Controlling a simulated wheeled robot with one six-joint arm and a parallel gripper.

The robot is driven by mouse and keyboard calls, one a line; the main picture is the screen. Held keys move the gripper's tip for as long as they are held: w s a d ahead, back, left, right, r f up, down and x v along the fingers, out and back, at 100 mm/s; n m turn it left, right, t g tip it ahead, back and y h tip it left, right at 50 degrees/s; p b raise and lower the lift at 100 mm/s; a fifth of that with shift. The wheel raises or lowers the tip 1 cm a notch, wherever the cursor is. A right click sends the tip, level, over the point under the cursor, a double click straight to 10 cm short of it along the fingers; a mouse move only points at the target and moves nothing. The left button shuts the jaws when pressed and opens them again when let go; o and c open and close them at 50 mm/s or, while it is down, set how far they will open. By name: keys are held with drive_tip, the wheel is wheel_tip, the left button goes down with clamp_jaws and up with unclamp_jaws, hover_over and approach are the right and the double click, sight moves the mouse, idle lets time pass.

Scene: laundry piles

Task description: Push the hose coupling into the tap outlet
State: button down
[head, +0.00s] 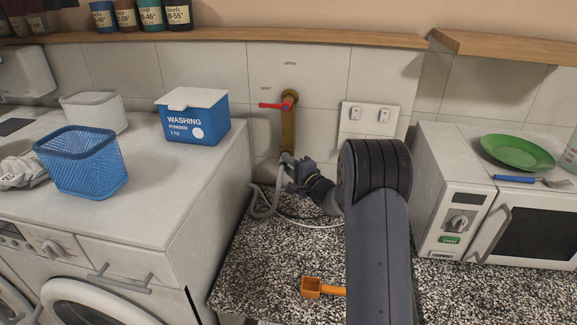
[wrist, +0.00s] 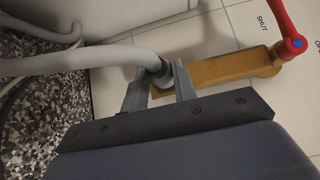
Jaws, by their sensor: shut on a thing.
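The brass tap (head: 288,128) with its red handle (head: 272,105) is on the tiled back wall; its body (wrist: 225,68) and handle (wrist: 287,30) also show in the wrist view. My gripper (head: 289,172) is just below the tap. In the wrist view my gripper (wrist: 160,82) is shut on the grey hose coupling (wrist: 157,66), with one finger on each side. The coupling is at the outlet end of the tap; I cannot tell whether it is inside. The grey hose (head: 262,208) hangs down from it to the speckled counter; it also shows in the wrist view (wrist: 85,60).
Left is a washing machine with a blue basket (head: 80,165) and a washing powder box (head: 192,122). Right is a microwave (head: 460,215) with a green plate (head: 517,151). A socket plate (head: 366,118) is beside the tap.

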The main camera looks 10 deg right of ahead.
drive_tip(key=shift+w+d, duration=0.1)
drive_tip(key=shift+w, duration=0.15)
drive_tip(key=c, duration=1.1)
unclamp_jaws()
drive_tip(key=shift+o, duration=0.2)
drive_tip(key=s+a+b, duration=0.1)
drive_tip(key=s+a, duration=0.2)
drive_tip(key=s, duration=0.5)
drive_tip(key=shift+s+a, duration=0.15)
drive_tip(key=shift+a, duration=0.05)
drive_tip(key=w+d+p, duration=0.1)
drive_tip(key=w+d, duration=0.2)
drive_tip(key=w, duration=0.5)
drive_tip(key=shift+w+d, duration=0.15)
drive_tip(key=shift+d, duration=0.05)
